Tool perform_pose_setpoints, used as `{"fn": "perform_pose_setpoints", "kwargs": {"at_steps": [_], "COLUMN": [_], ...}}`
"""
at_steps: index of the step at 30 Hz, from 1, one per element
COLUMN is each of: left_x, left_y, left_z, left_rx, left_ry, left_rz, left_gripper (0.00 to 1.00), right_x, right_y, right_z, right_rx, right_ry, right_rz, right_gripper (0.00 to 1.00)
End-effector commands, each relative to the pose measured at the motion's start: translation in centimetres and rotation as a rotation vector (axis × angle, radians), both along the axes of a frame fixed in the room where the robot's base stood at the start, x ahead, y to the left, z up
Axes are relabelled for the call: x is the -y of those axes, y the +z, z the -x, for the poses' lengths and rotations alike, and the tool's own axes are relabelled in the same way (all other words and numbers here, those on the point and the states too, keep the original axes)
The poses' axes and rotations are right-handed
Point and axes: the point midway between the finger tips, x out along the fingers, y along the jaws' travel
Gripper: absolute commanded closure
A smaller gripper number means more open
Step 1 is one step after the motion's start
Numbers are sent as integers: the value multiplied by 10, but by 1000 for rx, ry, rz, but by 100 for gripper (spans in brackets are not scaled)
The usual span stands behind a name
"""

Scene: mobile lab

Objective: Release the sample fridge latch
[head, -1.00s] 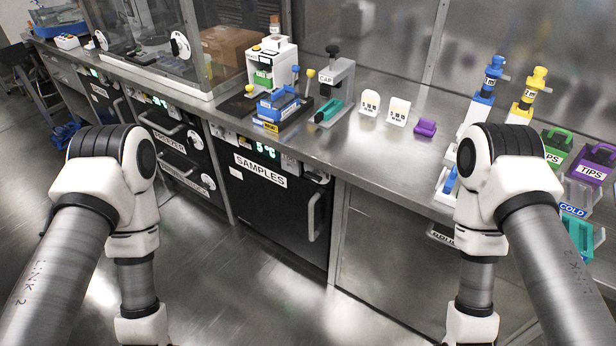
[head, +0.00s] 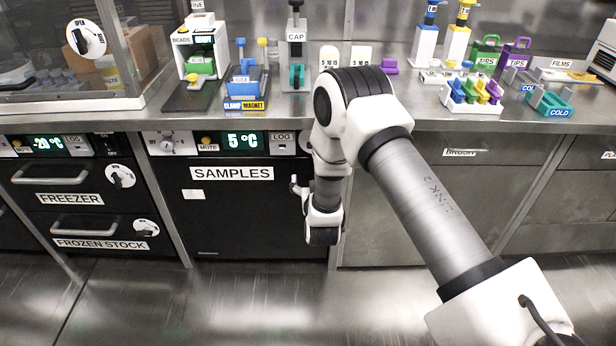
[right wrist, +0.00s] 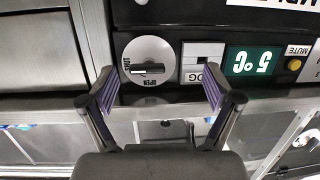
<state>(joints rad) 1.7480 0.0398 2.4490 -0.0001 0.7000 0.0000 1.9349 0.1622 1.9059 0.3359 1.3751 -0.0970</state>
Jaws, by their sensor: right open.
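The sample fridge is the black door labelled SAMPLES (head: 232,173) under the bench in the head view. Its latch, a round white dial (right wrist: 150,50) with a black bar across it, shows in the upside-down right wrist view. My right arm hides the latch in the head view. My right gripper (right wrist: 158,85) is open and empty, its fingers on either side of the dial in the picture; I cannot tell any contact. My left gripper is out of view.
Beside the dial are a LOG panel (right wrist: 203,62) and a green 5 °C display (right wrist: 250,61). The freezer (head: 70,183) stands left of the fridge. The steel bench top (head: 400,110) overhangs the front and holds several lab items. The floor in front is clear.

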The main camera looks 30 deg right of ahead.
Motion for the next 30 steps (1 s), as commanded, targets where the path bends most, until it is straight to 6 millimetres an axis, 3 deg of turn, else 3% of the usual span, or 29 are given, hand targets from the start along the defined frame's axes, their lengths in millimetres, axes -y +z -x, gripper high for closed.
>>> {"fn": "perform_pose_setpoints", "kwargs": {"at_steps": [1,2,6,16,26,28,30], "left_x": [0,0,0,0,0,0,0], "left_y": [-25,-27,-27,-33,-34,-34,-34], "left_z": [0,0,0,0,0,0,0], "left_rx": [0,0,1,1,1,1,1], "left_ry": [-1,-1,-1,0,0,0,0], "left_rz": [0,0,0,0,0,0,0], "left_gripper": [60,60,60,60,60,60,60], "right_x": [12,17,30,60,65,65,65], "right_y": [1,10,30,30,30,30,30], "right_z": [-13,-18,-32,-81,-91,-91,-91], "right_rx": [86,125,193,188,183,183,183], "right_ry": [-34,-51,-81,-78,-76,-76,-76], "right_rz": [28,43,66,67,66,66,66], "right_gripper": [10,10,10,10,10,28,53]}}
